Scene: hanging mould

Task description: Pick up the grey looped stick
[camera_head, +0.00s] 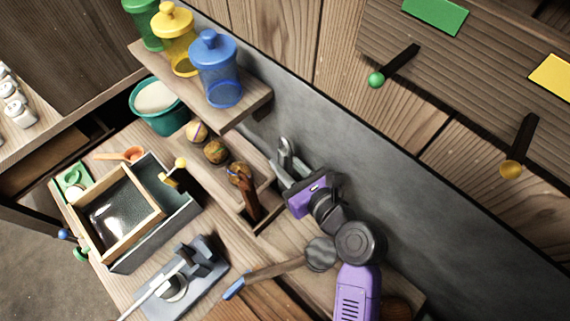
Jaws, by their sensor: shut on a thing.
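My gripper (281,165), at the end of my purple and black arm, is over the back of the bench close to the grey wall. Its grey fingers are shut on a small grey piece with a rounded, loop-like end (285,144), which looks like the grey looped stick. Most of the stick is hidden by the fingers, and its lower part is hard to make out. Whether it is clear of the bench or touching it cannot be told from this view.
A divided wooden tray (265,222) holds brown items just left of the gripper. A shelf (257,101) with coloured jars (219,80) overhangs at upper left. A framed vat (150,240), a grey device (205,262) and a blue-tipped tool (270,271) occupy the front.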

